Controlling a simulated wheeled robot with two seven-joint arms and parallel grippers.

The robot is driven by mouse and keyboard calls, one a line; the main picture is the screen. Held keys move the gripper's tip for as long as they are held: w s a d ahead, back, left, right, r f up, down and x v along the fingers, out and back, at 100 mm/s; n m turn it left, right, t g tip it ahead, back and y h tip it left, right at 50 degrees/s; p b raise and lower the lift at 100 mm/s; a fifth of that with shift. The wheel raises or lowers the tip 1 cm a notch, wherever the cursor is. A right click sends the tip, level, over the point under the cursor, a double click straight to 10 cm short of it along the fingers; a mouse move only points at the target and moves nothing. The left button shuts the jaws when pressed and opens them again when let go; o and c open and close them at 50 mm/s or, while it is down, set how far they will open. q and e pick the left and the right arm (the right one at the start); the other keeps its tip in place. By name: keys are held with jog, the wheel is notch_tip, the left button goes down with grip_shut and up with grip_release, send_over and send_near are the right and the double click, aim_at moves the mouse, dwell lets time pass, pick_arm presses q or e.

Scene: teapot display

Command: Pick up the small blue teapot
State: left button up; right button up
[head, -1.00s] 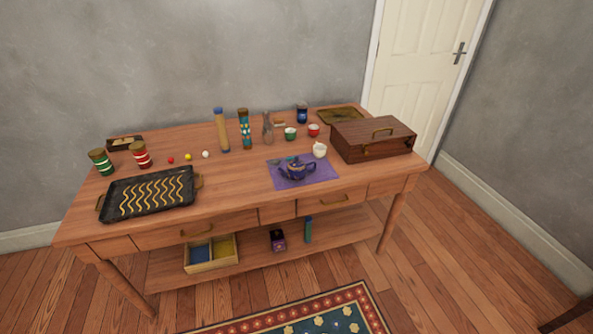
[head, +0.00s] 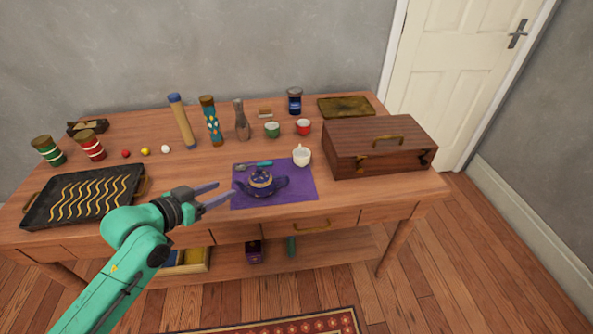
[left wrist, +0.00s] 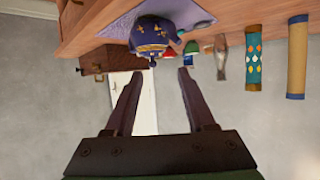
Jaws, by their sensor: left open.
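The small blue teapot (head: 261,183) has gold decoration and stands upright on a purple cloth (head: 300,193) near the table's front edge. My left gripper (head: 221,194) is open and empty, just left of the teapot and apart from it, its fingers pointing toward it. In the left wrist view, which is upside down, the teapot (left wrist: 153,36) shows ahead of and between the open fingers (left wrist: 156,80). My right gripper is not in view.
A white cup (head: 302,155) and a small teal-handled tool (head: 254,165) lie close behind the teapot. A wooden box (head: 378,147) stands to the right, a black tray (head: 82,195) to the left. Tall cylinders (head: 211,121) and a vase (head: 242,121) stand farther back.

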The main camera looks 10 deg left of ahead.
aim_at(258, 172)
pick_arm(q)
jog(key=shift+h, duration=0.3)
jog(key=x, duration=0.4)
jog(key=d+r+x, duration=0.1)
jog(key=x, duration=0.4)
jog(key=r+p+x, duration=0.1)
jog(key=x, duration=0.4)
jog(key=shift+w+d+f, duration=0.15)
jog(key=shift+w+d, duration=0.05)
jog(key=shift+d, duration=0.1)
jog(key=shift+s, duration=0.15)
grip_shut()
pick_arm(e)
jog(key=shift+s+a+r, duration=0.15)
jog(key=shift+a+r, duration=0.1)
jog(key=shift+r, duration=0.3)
